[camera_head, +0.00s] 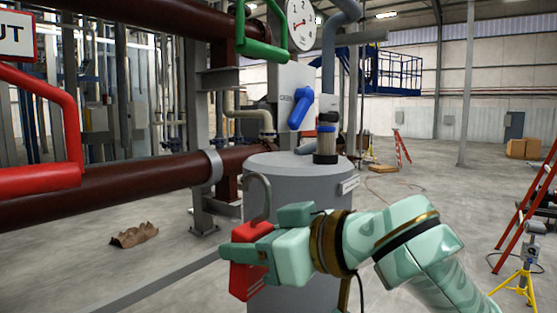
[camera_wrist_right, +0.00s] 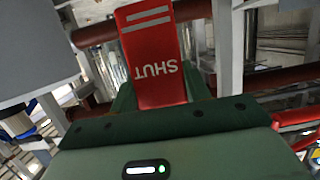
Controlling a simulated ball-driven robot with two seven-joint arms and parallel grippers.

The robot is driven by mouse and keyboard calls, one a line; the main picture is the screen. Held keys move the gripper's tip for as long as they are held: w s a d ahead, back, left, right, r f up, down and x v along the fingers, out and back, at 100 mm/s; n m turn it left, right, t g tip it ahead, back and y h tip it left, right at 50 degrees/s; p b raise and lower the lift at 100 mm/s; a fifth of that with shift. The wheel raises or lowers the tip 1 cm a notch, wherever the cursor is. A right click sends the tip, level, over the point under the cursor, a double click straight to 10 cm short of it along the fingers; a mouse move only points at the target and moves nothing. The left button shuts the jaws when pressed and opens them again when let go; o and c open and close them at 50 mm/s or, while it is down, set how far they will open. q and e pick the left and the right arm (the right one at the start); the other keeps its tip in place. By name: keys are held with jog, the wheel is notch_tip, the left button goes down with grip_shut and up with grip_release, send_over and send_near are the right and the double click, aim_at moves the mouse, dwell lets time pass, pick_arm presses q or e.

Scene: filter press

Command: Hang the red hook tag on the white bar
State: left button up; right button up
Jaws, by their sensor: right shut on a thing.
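The red hook tag (camera_head: 246,277) is gripped in my right gripper (camera_head: 237,254), whose pale green fingers are shut on its red body. Its grey hook (camera_head: 259,190) curves up above the fingers, in front of the grey drum. In the right wrist view the red tag (camera_wrist_right: 152,50) sticks out beyond the green gripper (camera_wrist_right: 158,100), with "SHUT" in upside-down letters. The hook appears free of any bar. I cannot make out a white bar in either view. My left gripper is not in view.
A grey cylindrical drum (camera_head: 305,205) stands just behind the tag, with a blue-handled valve (camera_head: 300,108) above it. A red bar handle (camera_head: 60,130) is at left, a green one (camera_head: 262,35) at the top. Brown pipes (camera_head: 120,185) cross at left.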

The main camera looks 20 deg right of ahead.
jog(key=s+r+n+g+y+p, duration=0.1)
jog(key=s+r+n+y+p, duration=0.1)
jog(key=s+r+p, duration=0.65)
jog(key=s+r+n+g+y+p, duration=0.15)
jog(key=s+r, duration=0.35)
jog(key=r, duration=0.8)
jog(key=w+a+r+p, duration=0.2)
jog(key=w+a+p, duration=0.2)
jog(key=w+a, duration=0.6)
jog(key=shift+w+t, duration=0.35)
jog(key=shift+w, duration=1.4)
jog(key=shift+m, duration=0.25)
jog(key=shift+a, duration=0.1)
